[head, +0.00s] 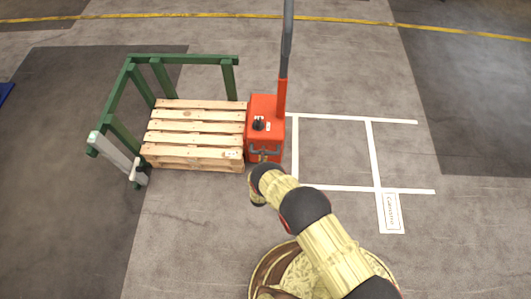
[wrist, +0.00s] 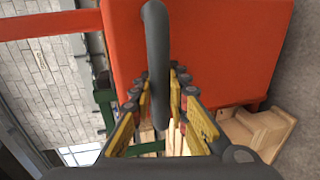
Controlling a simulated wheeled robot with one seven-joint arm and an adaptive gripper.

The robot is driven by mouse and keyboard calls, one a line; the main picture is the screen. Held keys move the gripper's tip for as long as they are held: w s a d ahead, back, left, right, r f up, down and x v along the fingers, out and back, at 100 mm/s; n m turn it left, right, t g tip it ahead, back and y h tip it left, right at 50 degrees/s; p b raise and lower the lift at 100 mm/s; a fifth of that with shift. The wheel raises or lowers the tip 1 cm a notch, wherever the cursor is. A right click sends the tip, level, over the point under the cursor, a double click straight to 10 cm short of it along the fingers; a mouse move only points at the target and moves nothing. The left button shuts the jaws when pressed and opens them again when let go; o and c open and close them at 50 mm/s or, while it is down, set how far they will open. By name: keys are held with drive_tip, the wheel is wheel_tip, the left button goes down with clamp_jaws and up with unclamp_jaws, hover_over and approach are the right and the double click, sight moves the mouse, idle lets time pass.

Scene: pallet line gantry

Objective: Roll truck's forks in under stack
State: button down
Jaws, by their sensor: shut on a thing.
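The stack of pale wooden pallets (head: 190,127) stands left of centre in the head view. The red truck (head: 264,106) stands upright at its right side, with its body close against the pallet edge. The truck's forks are hidden, so I cannot tell how far under the stack they reach. My gripper (head: 263,158) is at the truck's near face, shut on a dark grey bar handle. In the wrist view the bar handle (wrist: 156,45) runs between the yellow-padded fingers of my gripper (wrist: 158,88), in front of the red body. Pallet wood (wrist: 252,135) shows at lower right there.
A green frame (head: 185,58) borders the stack at the back and left, with a pale panel (head: 112,152) at its near left end. White floor lines (head: 373,155) mark an open bay to the right, with a printed floor label (head: 390,212). That floor is clear.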

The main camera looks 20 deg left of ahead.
drive_tip(key=c, duration=2)
unclamp_jaws()
drive_tip(key=shift+s+a, duration=0.15)
drive_tip(key=shift+a, duration=0.15)
drive_tip(key=shift+o, duration=1.4)
drive_tip(key=shift+d, duration=0.15)
drive_tip(key=v, duration=1.2)
